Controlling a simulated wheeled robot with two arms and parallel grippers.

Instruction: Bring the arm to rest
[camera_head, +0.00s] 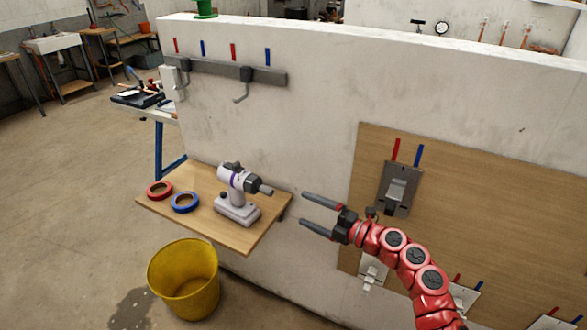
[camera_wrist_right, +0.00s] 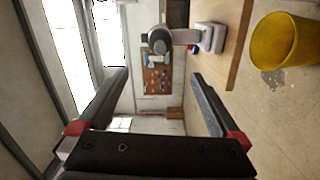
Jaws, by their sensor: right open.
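My right gripper (camera_head: 320,215) is open and empty in front of the white wall, just right of the small wooden shelf (camera_head: 233,237). Its red arm comes in from the lower right. A white and grey cordless drill (camera_head: 238,194) stands upright on the shelf, left of the fingertips and apart from them. In the right wrist view the two dark fingers (camera_wrist_right: 162,80) are spread wide with nothing between them. The drill (camera_wrist_right: 185,38) shows beyond them at the top. My left gripper is not in view.
A red tape roll (camera_head: 159,190) and a blue tape roll (camera_head: 185,202) lie on the shelf. A yellow bucket (camera_head: 184,279) stands on the floor below. A hook rail (camera_head: 225,70) and a wooden panel (camera_head: 335,262) with brackets (camera_head: 398,188) are on the wall.

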